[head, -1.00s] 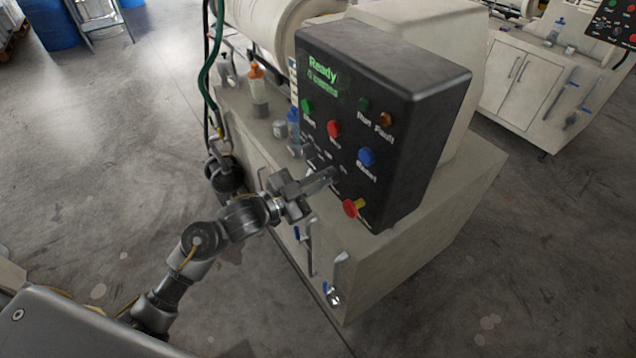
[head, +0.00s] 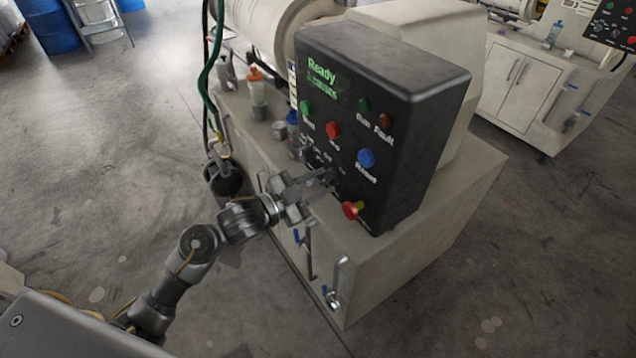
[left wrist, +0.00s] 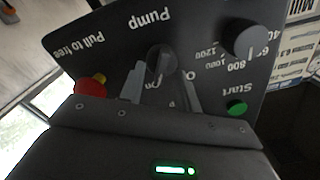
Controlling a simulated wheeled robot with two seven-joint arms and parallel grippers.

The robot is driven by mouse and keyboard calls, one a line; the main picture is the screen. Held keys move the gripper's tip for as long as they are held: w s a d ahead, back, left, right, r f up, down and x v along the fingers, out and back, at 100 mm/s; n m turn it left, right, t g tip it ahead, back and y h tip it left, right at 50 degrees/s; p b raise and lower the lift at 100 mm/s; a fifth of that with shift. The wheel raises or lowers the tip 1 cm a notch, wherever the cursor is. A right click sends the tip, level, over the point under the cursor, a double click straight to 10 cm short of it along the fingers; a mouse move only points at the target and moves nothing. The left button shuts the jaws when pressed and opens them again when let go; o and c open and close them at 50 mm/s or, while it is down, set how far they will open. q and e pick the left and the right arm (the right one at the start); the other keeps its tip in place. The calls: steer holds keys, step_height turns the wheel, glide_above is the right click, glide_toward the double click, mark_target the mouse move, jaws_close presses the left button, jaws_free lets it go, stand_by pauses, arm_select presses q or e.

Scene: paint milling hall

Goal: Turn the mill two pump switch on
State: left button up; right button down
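My left gripper (head: 328,178) is close to the panel's lower left part. Its two fingers (left wrist: 162,88) are apart, one on each side of the knob in the left wrist view. I cannot tell whether they touch it. In the head view the fingers largely cover the switch. The panel display (head: 325,82) reads Ready. My right gripper is not in view.
Close by on the panel are the red emergency stop (head: 352,210), the blue button (head: 366,158), the red button (head: 333,130), the green start button (head: 306,107) and the speed dial (left wrist: 248,38). Bottles (head: 257,88) stand left of the panel.

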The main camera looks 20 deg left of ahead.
arm_select(q)
steer(key=shift+s+a+f, duration=0.15)
steer(key=shift+s+a, duration=0.2)
steer(key=shift+a, duration=0.05)
steer(key=b+v, duration=0.3)
steer(key=v, duration=0.6)
steer(key=shift+s+a+r, duration=0.15)
steer(key=shift+s+r, duration=0.05)
steer(key=shift+s, duration=0.15)
